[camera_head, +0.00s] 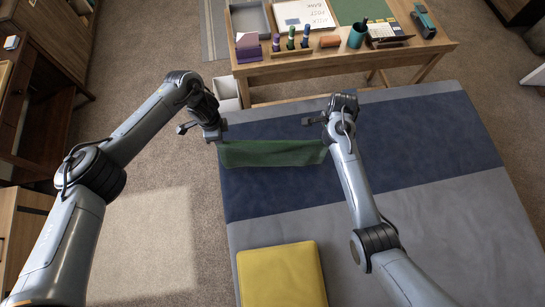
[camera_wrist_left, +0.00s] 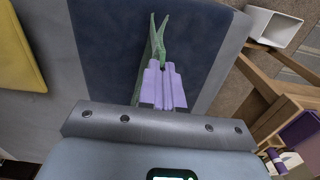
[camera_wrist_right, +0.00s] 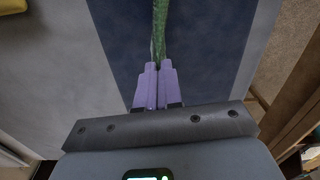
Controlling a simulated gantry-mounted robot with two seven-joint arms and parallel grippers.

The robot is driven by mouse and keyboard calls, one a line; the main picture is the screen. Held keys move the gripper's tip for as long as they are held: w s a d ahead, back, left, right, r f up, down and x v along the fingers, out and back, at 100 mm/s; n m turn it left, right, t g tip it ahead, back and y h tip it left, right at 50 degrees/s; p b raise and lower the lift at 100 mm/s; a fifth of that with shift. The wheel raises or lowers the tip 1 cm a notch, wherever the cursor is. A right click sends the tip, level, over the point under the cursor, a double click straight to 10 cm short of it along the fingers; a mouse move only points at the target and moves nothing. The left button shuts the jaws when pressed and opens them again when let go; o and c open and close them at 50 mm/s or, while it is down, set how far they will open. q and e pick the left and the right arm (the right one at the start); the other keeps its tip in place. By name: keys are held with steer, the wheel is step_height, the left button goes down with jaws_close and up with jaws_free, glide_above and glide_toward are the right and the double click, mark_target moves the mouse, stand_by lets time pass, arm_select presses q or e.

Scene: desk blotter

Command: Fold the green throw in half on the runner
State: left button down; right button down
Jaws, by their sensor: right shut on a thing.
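The green throw (camera_head: 272,153) is stretched between my two grippers over the dark blue runner (camera_head: 420,150), hanging as a narrow band. My left gripper (camera_head: 219,140) is at the throw's left end; in the left wrist view its purple fingers (camera_wrist_left: 163,85) are closed on the green cloth (camera_wrist_left: 158,45), which spreads in a V beyond the tips. My right gripper (camera_head: 327,138) is at the right end; in the right wrist view its fingers (camera_wrist_right: 158,85) are shut on the cloth edge (camera_wrist_right: 159,35). Whether the throw's lower edge touches the runner is unclear.
A folded yellow cloth or cushion (camera_head: 281,277) lies on the grey bedspread (camera_head: 430,235) in front. A wooden desk (camera_head: 345,60) with a cup (camera_head: 357,35), bottles and a phone stands behind. A white bin (camera_head: 226,92) is at the left back. The runner's right part is clear.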

steer(key=shift+d+r+p, duration=0.1)
steer(key=shift+r+p, duration=1.05)
steer(key=shift+r, duration=0.45)
